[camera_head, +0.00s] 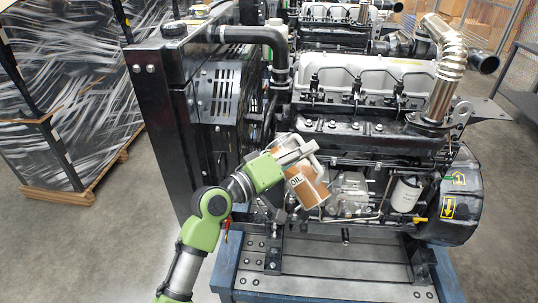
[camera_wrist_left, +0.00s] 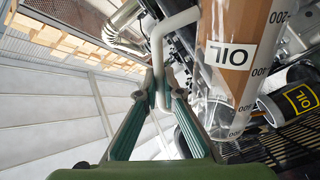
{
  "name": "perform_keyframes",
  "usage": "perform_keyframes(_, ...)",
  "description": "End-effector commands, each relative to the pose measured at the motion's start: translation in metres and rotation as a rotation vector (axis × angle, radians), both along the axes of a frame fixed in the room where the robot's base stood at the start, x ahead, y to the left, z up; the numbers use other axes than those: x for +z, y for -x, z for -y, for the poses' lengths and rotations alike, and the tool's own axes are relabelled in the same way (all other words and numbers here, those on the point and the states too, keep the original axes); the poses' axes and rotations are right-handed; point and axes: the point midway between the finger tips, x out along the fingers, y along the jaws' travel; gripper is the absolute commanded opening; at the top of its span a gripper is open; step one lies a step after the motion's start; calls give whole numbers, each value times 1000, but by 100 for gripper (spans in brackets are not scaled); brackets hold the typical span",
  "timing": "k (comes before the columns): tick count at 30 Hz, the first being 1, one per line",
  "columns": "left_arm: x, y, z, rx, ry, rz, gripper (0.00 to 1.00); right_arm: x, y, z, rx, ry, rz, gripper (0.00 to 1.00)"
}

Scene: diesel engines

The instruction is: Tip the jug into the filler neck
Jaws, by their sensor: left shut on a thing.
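The jug (camera_head: 309,187) is clear, holds brown oil and has a white OIL label. It is tilted in the head view, in front of the engine's near side. My left gripper (camera_head: 291,152) is shut on the jug's pale handle. In the left wrist view the gripper's fingers (camera_wrist_left: 152,92) close around the handle (camera_wrist_left: 158,50), and the jug (camera_wrist_left: 225,85) hangs to the right. A dark round part (camera_wrist_left: 291,104) with a yellow-edged OIL label shows beside the jug there; I cannot tell whether it is the filler neck. My right gripper is not in view.
The engine (camera_head: 370,125) stands close behind the jug on a blue-edged stand (camera_head: 330,283). A white filter (camera_head: 405,194) is to the right of the jug. A black radiator frame (camera_head: 165,120) stands to the left. Wrapped crates (camera_head: 75,95) stand farther left, with bare floor between.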

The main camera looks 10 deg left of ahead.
Motion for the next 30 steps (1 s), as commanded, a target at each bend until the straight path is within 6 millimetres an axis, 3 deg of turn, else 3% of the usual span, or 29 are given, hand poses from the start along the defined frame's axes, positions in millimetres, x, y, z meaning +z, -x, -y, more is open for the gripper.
perform_keyframes(30,4,-3,-3,0,45,-35,0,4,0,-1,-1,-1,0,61)
